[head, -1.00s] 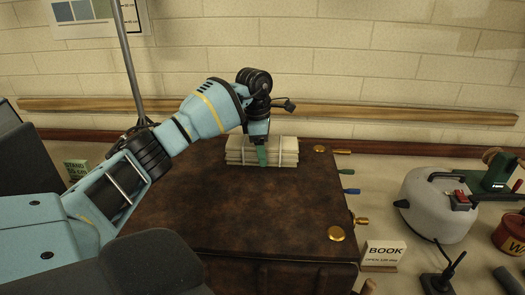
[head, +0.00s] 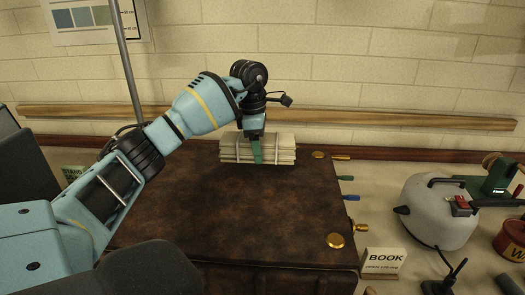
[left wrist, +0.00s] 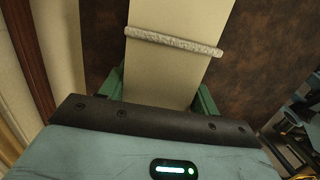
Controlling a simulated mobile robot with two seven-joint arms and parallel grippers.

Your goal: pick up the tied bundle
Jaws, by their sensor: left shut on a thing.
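The tied bundle (head: 282,150) is a stack of pale, cream sheets with cord around it. In the head view it is at the back of the brown leathery chest top. My left gripper (head: 256,152) comes down on it from above, shut on it, with a green finger against its front face. In the left wrist view the bundle (left wrist: 172,65) runs between the green fingers (left wrist: 160,95), with a pale twisted cord across it. I cannot tell whether the bundle's underside touches the chest. My right gripper is not in view.
The brown chest top (head: 210,215) is otherwise clear, with brass knobs at its right corners. A wooden rail (head: 330,116) runs along the wall behind.

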